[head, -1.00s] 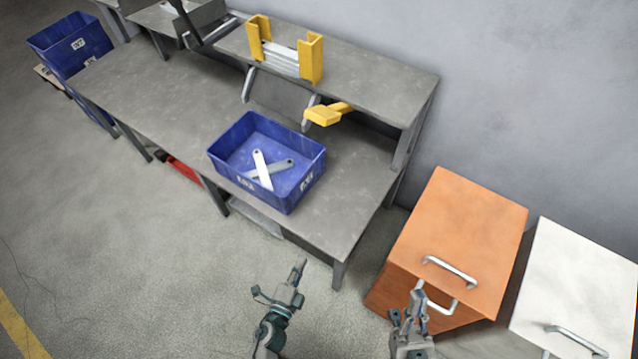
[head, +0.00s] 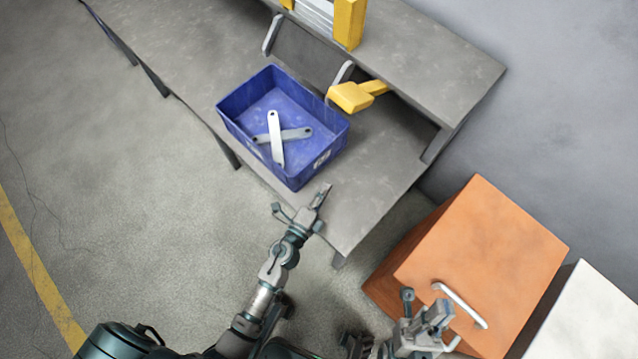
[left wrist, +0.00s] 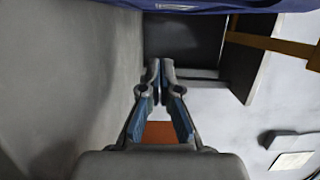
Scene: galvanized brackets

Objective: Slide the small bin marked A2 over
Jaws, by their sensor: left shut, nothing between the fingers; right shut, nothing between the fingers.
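A blue bin (head: 322,152) stands on the grey workbench and holds two crossed flat metal brackets (head: 278,137). A small pale label is on its side, too small to read. Its blue edge also shows along the top of the left wrist view (left wrist: 215,6). My left gripper (head: 323,192) is shut and empty, just below the bin's near right corner in the head view, and looks apart from it. Its closed fingers (left wrist: 160,72) show in the left wrist view. My right gripper (head: 438,314) is shut and empty, in front of the orange cabinet.
The workbench (head: 362,205) has free room right of the bin. A raised shelf (head: 430,70) runs behind, with a yellow holder (head: 349,22) on it. A yellow object (head: 352,97) sits beyond the bin. An orange cabinet (head: 490,250) and a white one (head: 590,315) stand at right.

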